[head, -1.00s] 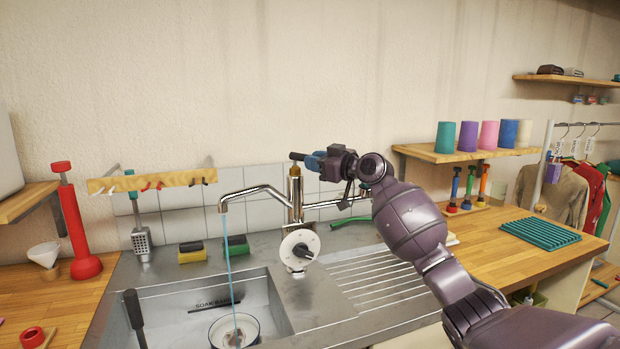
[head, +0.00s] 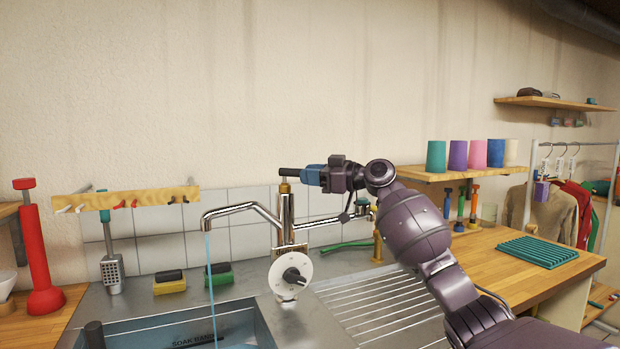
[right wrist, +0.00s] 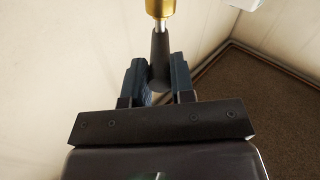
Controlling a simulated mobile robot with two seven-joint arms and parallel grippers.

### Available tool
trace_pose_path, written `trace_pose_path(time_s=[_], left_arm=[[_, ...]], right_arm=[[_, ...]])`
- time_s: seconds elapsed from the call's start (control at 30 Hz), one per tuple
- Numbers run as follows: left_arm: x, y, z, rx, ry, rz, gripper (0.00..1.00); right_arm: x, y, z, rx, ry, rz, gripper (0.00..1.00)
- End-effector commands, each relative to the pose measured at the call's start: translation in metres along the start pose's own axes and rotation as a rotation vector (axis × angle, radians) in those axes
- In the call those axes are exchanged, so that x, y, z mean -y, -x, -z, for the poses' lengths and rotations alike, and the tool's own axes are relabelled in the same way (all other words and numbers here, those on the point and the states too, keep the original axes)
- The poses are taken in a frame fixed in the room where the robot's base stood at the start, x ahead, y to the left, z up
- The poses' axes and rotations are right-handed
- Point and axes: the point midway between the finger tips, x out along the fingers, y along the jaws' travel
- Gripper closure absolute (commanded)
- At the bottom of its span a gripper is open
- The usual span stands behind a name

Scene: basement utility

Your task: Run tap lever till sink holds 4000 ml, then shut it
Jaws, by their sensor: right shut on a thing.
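The chrome tap (head: 240,209) stands behind the sink, and a thin blue stream of water (head: 208,265) runs from its spout. The black tap lever (head: 289,171) sits at the top of the tap's brass collar (head: 284,187). My right gripper (head: 307,174) is shut on the lever from the right; the dark lever (right wrist: 159,60) also shows between the fingers in the right wrist view. The sink (head: 262,325) is cut off at the bottom edge; its inside looks bluish, and I cannot read the water level. My left gripper is not in view.
A white dial (head: 289,273) with a black knob stands in front of the tap. Sponges (head: 170,282) lie behind the sink and a red plunger-like tool (head: 40,255) stands at left. A ribbed drainboard (head: 375,305) is under my right arm.

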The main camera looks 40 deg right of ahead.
Motion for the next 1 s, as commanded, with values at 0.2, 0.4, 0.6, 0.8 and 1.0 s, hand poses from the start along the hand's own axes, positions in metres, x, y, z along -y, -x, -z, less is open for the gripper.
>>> trace_pose_path(time_s=[0.2, 0.4, 0.6, 0.8, 1.0], left_arm=[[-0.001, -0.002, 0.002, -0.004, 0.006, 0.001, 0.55], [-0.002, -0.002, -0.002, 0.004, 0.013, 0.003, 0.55], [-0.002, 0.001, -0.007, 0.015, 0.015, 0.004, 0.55], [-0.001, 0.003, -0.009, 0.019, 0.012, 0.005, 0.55], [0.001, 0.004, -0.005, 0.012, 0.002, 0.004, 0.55]], right_arm=[[0.0, 0.0, -0.001, 0.003, -0.001, 0.001, 1.0], [0.0, 0.0, -0.001, 0.002, 0.0, 0.0, 0.52], [0.0, 0.0, 0.0, 0.001, 0.0, 0.0, 0.52], [0.0, 0.007, 0.0, 0.001, 0.001, -0.001, 0.52], [0.0, 0.037, 0.001, 0.0, 0.001, -0.002, 0.52]])
